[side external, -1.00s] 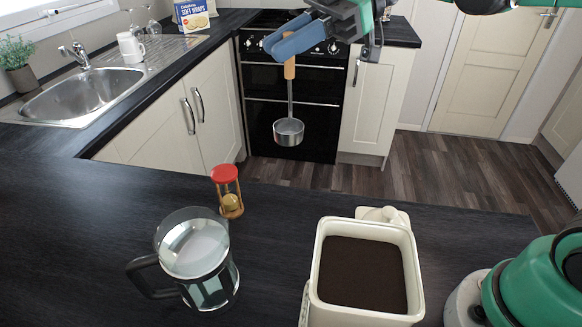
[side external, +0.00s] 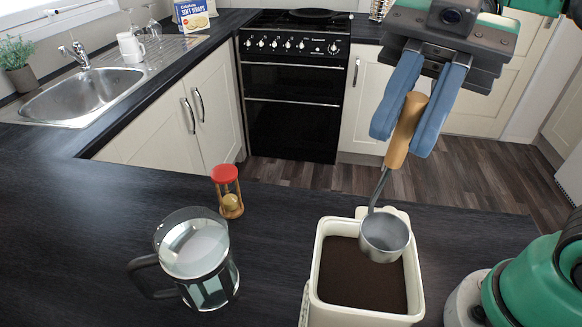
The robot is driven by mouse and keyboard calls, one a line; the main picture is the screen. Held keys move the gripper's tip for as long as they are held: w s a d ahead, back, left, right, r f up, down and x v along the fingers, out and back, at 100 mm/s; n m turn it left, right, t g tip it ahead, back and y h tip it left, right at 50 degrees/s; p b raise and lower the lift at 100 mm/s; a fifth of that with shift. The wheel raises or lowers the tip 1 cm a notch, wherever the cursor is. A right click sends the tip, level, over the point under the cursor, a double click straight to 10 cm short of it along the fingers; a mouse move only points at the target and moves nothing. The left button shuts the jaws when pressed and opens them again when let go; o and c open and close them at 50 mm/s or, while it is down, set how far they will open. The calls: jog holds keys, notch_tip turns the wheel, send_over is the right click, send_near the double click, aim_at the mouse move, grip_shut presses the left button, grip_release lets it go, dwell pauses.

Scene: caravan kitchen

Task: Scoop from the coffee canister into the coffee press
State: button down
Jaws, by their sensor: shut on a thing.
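My gripper (side external: 408,135) is shut on the wooden handle (side external: 404,138) of a metal scoop (side external: 385,237). The scoop hangs down from the blue fingers with its bowl over the open coffee canister (side external: 319,262). Its bowl looks empty, and I cannot tell whether it touches the coffee. The cream canister holds dark ground coffee (side external: 358,280). The coffee press (side external: 196,262), a glass jug with a dark handle, stands on the counter to the left of the canister. It looks empty of coffee.
The dark counter (side external: 80,230) is clear at the left. A sink (side external: 80,98), mug (side external: 131,48) and cooker (side external: 291,90) are farther back.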

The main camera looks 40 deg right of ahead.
aim_at(373, 234)
jog(key=shift+f, duration=4.55)
jog(key=shift+r, duration=4.75)
jog(key=shift+w, duration=0.1)
jog(key=w+a+f, duration=0.1)
jog(key=w+a, duration=1.1)
jog(key=w, duration=0.3)
jog(key=s+a+f+n+t+h, duration=0.3)
jog(key=s+f+n+t, duration=0.4)
jog(key=s+f+t, duration=0.3)
jog(key=shift+s+f+n+t+h, duration=0.25)
jog(key=shift+f+n+t+h, duration=0.35)
jog(key=shift+f, duration=0.65)
